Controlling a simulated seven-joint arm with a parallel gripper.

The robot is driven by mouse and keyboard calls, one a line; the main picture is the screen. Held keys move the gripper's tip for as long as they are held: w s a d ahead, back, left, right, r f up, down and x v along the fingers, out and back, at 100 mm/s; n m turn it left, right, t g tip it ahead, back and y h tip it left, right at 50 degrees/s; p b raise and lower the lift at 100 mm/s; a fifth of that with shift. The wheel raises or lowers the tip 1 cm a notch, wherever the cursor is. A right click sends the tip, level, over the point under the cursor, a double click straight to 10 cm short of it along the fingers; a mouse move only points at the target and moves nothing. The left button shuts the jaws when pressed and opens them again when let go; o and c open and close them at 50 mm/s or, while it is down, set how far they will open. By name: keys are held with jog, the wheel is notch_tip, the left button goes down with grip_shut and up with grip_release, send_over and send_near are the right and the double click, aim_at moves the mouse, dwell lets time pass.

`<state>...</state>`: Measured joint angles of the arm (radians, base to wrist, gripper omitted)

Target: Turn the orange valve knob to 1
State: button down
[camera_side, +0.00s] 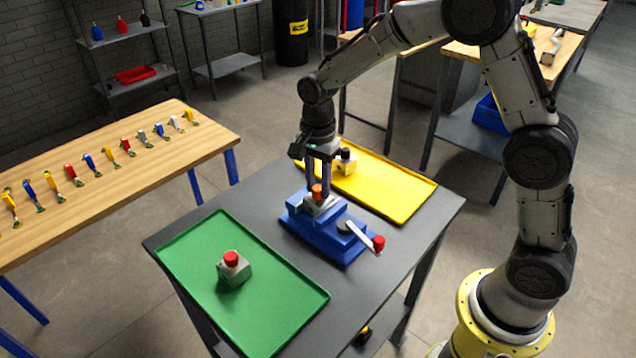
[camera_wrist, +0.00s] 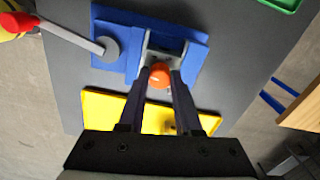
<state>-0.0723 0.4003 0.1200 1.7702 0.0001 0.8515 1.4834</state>
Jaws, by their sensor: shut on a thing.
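The orange valve knob (camera_side: 317,190) sits in a grey block on the blue chassis (camera_side: 334,245) in the middle of the dark table. In the wrist view the orange knob (camera_wrist: 159,74) lies between my fingertips, within the grey bracket of the blue chassis (camera_wrist: 112,24). My gripper (camera_side: 318,188) points straight down from above and is shut on the knob. It also shows in the wrist view (camera_wrist: 159,76), with a finger on each side of the knob. Any number marks around the knob are hidden or too small to read.
A lever with a red end (camera_side: 379,243) sticks out from the chassis' front right. A green tray (camera_side: 196,268) holds a grey box with a red button (camera_side: 233,266). A yellow tray (camera_side: 396,192) behind the chassis holds another small box with a black top (camera_side: 346,160).

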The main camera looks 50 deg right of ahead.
jog(key=n, duration=0.6)
jog(key=shift+r, duration=0.1)
jog(key=n, duration=0.5)
jog(key=shift+n, duration=0.3)
jog(key=n, duration=0.6)
jog(key=shift+n, duration=0.3)
jog(key=n, duration=0.5)
jog(key=shift+n, duration=0.3)
jog(key=c, duration=0.6)
grip_release()
